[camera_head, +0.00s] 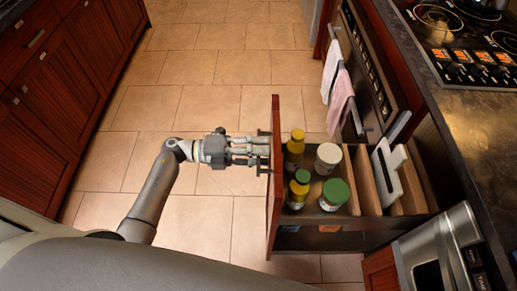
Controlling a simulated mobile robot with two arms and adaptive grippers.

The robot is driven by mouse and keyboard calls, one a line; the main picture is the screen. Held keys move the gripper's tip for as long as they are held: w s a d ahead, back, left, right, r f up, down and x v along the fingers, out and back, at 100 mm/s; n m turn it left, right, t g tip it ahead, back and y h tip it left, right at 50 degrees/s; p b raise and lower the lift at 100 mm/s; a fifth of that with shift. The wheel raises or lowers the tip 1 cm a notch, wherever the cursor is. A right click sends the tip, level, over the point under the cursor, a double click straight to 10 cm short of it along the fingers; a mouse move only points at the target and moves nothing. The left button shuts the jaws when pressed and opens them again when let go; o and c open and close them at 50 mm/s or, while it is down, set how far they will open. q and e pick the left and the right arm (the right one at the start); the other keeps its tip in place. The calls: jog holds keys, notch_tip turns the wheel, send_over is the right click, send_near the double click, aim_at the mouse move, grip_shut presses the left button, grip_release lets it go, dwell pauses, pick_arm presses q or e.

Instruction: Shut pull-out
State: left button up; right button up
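The pull-out (275,185) is a drawer with a reddish wood front, and it stands open, out from the cabinet on the right. Its dark handle (264,134) is on the face toward the left. In it stand two yellow bottles (294,155), a white-lidded jar (328,157) and a green-lidded jar (334,193). My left gripper (262,151) reaches from the left to the handle, fingers pointing at the front. Whether it grips or only touches the handle is unclear. My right gripper is out of view.
An oven (372,75) with two towels (339,98) stands behind the pull-out, below a stove top (470,40). A steel appliance (444,255) is at lower right. Wooden cabinets (55,100) line the left. The tiled floor (190,70) between is clear.

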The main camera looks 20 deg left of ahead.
pick_arm(q)
grip_shut()
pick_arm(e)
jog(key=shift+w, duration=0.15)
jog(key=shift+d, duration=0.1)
